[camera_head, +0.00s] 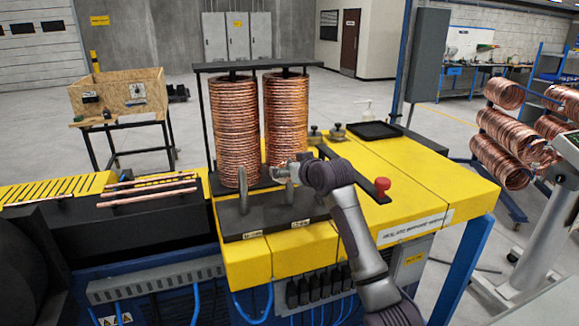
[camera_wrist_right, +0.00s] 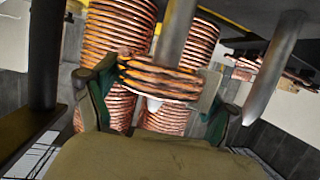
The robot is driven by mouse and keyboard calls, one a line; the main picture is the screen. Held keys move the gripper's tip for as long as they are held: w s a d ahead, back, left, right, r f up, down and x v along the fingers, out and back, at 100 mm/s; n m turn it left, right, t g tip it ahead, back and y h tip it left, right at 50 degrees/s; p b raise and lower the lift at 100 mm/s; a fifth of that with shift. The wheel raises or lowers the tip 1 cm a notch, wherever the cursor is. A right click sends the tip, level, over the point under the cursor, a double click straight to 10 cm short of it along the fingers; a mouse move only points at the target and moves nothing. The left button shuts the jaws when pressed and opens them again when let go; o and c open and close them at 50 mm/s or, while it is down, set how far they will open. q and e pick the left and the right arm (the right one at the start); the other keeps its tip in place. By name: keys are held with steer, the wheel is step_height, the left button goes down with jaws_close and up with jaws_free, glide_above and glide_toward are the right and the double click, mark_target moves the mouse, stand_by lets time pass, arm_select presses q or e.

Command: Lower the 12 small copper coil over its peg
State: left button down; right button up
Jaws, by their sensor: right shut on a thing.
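My right gripper (camera_head: 281,171) is shut on a small copper coil (camera_wrist_right: 160,82), a short ring of several turns between its two fingers in the right wrist view. A grey peg (camera_wrist_right: 174,38) seems to pass through this coil, with a pale tip showing beyond it; how far along the peg the coil sits is hard to tell. The coil is hard to make out in the head view, where the peg (camera_head: 289,195) stands below the gripper. A second bare peg (camera_head: 243,190) stands to its left. My left gripper is not in view.
Two tall copper coil stacks (camera_head: 238,135) (camera_head: 286,115) stand close behind the gripper under a dark frame. A red knob (camera_head: 382,184) on a dark bar is to the right. Copper tubes (camera_head: 150,188) lie at left. The yellow table top (camera_head: 425,180) is clear at right.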

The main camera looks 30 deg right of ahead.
steer(key=o, duration=1)
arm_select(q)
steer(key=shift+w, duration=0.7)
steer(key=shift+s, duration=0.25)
arm_select(e)
steer(key=shift+v, duration=3.75)
steer(key=shift+a+f, duration=0.1)
